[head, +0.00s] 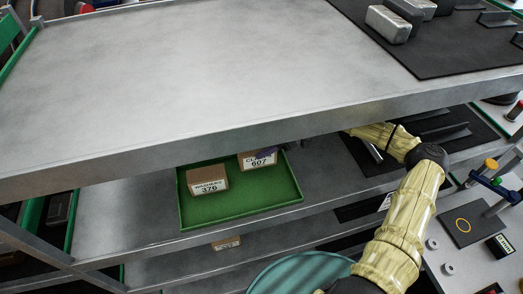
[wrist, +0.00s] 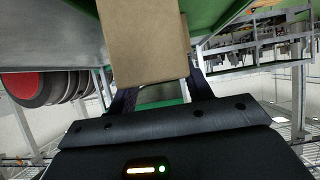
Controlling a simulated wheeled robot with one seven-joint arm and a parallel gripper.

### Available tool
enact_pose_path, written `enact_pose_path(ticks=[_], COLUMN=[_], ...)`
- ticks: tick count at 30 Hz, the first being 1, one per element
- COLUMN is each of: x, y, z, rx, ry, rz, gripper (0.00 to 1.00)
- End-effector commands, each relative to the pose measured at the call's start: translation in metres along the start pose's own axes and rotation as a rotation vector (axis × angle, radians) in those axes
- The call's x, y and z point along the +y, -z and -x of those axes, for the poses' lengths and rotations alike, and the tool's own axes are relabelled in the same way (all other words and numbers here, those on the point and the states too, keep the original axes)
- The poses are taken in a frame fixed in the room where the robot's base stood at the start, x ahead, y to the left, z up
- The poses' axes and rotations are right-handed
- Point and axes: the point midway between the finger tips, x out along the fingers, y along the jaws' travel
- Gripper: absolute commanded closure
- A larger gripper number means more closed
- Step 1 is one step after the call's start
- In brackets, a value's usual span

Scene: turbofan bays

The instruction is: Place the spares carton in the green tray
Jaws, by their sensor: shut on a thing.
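The green tray (head: 243,206) lies on the middle shelf, under the top deck. A brown carton labelled 376 (head: 207,182) stands in its left part. A second brown carton (head: 246,162), labelled 607, is at the tray's back right, its upper part hidden by the deck edge. A dark blue piece, seemingly a fingertip of my gripper (head: 265,153), covers part of its label. In the wrist view my gripper (wrist: 160,92) is shut on a plain brown carton (wrist: 145,40), with green tray surface (wrist: 218,14) beside it. I cannot tell whether the held carton touches the tray floor.
The top deck (head: 190,60) overhangs the tray, its front edge (head: 215,138) hiding my wrist. Another small carton (head: 226,243) sits on a lower shelf. A round teal top (head: 300,275) stands in front. The tray's front right is bare.

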Motion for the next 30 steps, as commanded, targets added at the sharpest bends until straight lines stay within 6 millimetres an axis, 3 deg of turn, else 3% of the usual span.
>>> enact_pose_path(ticks=[9,19,20,22,23,30], x=[0.0,0.0,0.0,0.0,0.0,0.0], y=[-0.027,-0.031,-0.03,-0.03,-0.03,-0.031], z=[-0.016,-0.018,-0.018,-0.018,-0.018,-0.015], rx=[0.003,0.001,0.0,0.001,0.001,0.001], ry=[0.0,0.001,0.002,0.002,0.002,-0.002], rz=[-0.002,0.0,0.0,0.0,-0.001,-0.003], gripper=[0.83,0.83,0.45,0.32,0.27,0.27])
